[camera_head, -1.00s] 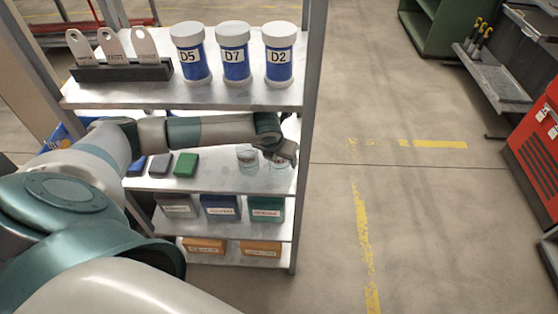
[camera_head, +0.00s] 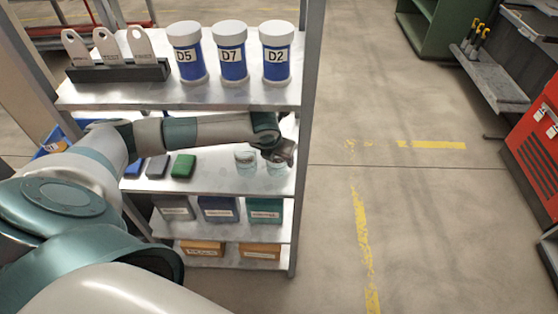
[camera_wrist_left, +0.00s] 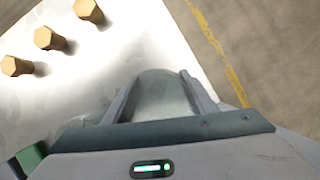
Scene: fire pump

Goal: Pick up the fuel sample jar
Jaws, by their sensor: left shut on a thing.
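Two small clear glass jars stand side by side on the second shelf, near its right end. The left jar (camera_head: 245,160) stands apart from my gripper. The right one, the fuel sample jar (camera_head: 276,168), is under my left gripper (camera_head: 282,154), which partly hides it. In the left wrist view the jar (camera_wrist_left: 163,95) sits between the two fingers of my left gripper (camera_wrist_left: 158,100), which is shut on it. I cannot tell whether it is lifted off the shelf. My right gripper is not in view.
Jars D5 (camera_head: 187,53), D7 (camera_head: 230,53) and D2 (camera_head: 277,53) stand on the top shelf (camera_head: 215,98) above my arm. Small blocks, including a green one (camera_head: 183,166), lie left of the jars. Three brass hexagonal pieces (camera_wrist_left: 46,39) show in the wrist view. Open floor (camera_head: 430,230) lies right.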

